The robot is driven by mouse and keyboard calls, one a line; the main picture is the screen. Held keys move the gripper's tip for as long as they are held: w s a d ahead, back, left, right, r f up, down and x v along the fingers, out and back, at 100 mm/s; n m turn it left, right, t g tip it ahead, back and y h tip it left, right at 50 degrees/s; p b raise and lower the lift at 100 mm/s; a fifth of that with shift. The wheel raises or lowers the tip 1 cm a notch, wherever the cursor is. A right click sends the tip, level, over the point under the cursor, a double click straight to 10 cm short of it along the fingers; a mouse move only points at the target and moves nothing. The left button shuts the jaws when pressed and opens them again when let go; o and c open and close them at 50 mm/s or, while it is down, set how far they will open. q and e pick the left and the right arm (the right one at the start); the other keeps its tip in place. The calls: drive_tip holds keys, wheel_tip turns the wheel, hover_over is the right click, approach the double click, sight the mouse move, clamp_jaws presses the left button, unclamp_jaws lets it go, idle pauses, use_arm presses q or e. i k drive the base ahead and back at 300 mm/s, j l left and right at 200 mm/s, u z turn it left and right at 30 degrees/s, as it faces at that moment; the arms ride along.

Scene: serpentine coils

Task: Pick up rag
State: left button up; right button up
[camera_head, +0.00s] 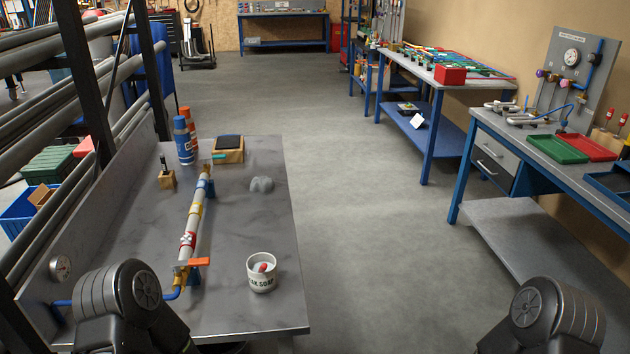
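A small grey crumpled lump that looks like the rag (262,185) lies on the metal workbench (250,220), near its right edge and toward the back. It is right of the long pipe and in front of the wooden block with the dark top. Nothing covers it. Black rounded links of my two arms show at the bottom left and bottom right. Neither of my grippers is in view.
A capped pipe (194,225) with coloured bands runs along the bench. A white soap mug (261,272) stands near the front right. Two spray cans (184,140) and a wooden block (228,155) stand at the back. The floor (350,220) right of the bench is clear.

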sight(264, 184)
drive_tip(key=i+l+z, duration=0.2)
drive_tip(key=l+z, duration=0.15)
drive_tip(key=i+l+z, duration=0.6)
drive_tip(key=l+z, duration=0.15)
drive_tip(key=i+l+u, duration=0.15)
drive_tip(key=i+u, duration=0.25)
drive_tip(key=i+l+u, duration=0.25)
drive_tip(key=i+u, duration=0.3)
drive_tip(key=u, duration=0.3)
drive_tip(key=i+u, duration=0.2)
drive_tip(key=u, duration=0.25)
drive_tip(key=i+l+u, duration=0.15)
drive_tip(key=u, duration=0.3)
drive_tip(key=i+l+u, duration=0.1)
drive_tip(key=u, duration=0.35)
drive_tip(key=i+l+u, duration=0.1)
drive_tip(key=l+u, duration=0.15)
drive_tip(key=u, duration=0.25)
drive_tip(key=i+l+u, duration=0.15)
drive_tip(key=l+u, duration=0.35)
drive_tip(key=i+l+u, duration=0.1)
drive_tip(key=l+u, duration=0.85)
